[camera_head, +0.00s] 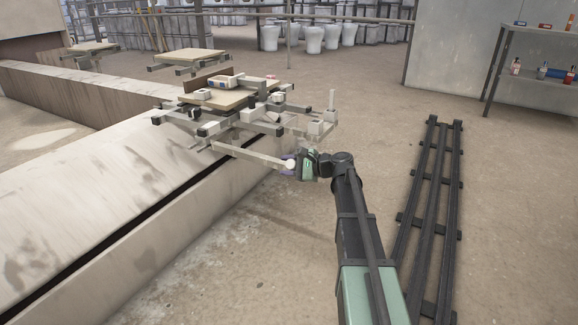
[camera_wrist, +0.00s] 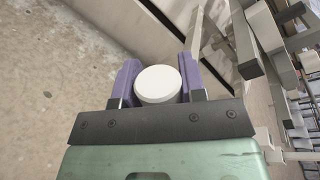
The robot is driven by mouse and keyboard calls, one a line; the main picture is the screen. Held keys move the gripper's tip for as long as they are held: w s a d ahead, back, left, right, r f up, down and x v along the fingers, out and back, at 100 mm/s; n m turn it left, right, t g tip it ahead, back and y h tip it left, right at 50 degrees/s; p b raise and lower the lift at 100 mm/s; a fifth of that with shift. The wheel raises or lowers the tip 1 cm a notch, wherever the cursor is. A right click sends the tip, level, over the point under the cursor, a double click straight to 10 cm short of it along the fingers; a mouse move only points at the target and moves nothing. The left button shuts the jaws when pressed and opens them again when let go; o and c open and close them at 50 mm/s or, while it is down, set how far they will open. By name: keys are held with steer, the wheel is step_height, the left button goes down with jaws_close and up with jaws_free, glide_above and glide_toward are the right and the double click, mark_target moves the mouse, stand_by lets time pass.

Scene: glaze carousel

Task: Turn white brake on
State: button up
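The white brake is a pale lever (camera_head: 248,154) with a round white knob at its end (camera_head: 290,164). It sticks out from the carousel carriage toward my gripper (camera_head: 293,166). In the wrist view the white knob (camera_wrist: 158,84) sits between the two purple fingers of my gripper (camera_wrist: 159,82). The knob spans the space between the fingers, with no clear gap on either side, so my gripper looks shut on it. The lever behind the knob is mostly hidden in the wrist view.
The carriage carries a board (camera_head: 222,98) with small blocks on it. Other grey arms and posts (camera_head: 321,126) stand close to the gripper. A long concrete base (camera_head: 110,210) runs at left. A black floor rail (camera_head: 428,215) lies at right. A shelf (camera_head: 540,75) stands far right.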

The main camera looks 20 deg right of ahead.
steer(key=o, duration=0.4)
steer(key=p+v, duration=0.2)
steer(key=v, duration=0.8)
steer(key=shift+s+d, duration=0.25)
steer(key=shift+s, duration=0.1)
